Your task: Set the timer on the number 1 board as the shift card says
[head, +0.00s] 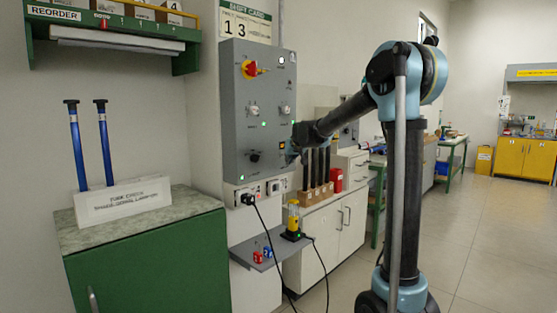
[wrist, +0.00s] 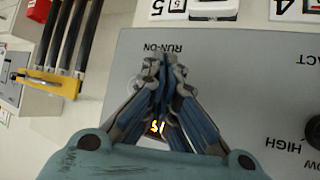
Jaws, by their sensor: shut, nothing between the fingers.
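My gripper (head: 289,153) is at the board's lower right. In the wrist view my gripper (wrist: 163,62) is shut and empty, its tips over the area by the upside-down RUN-ON label (wrist: 165,48). The timer's control is mostly hidden by the fingers.
A black knob (wrist: 314,137) by the HIGH label is at the wrist view's right. Sockets with a plugged cable (head: 249,199) sit below the board. A small shelf (head: 258,251) juts out lower down. Dark rods stand in a wooden rack (head: 315,199).

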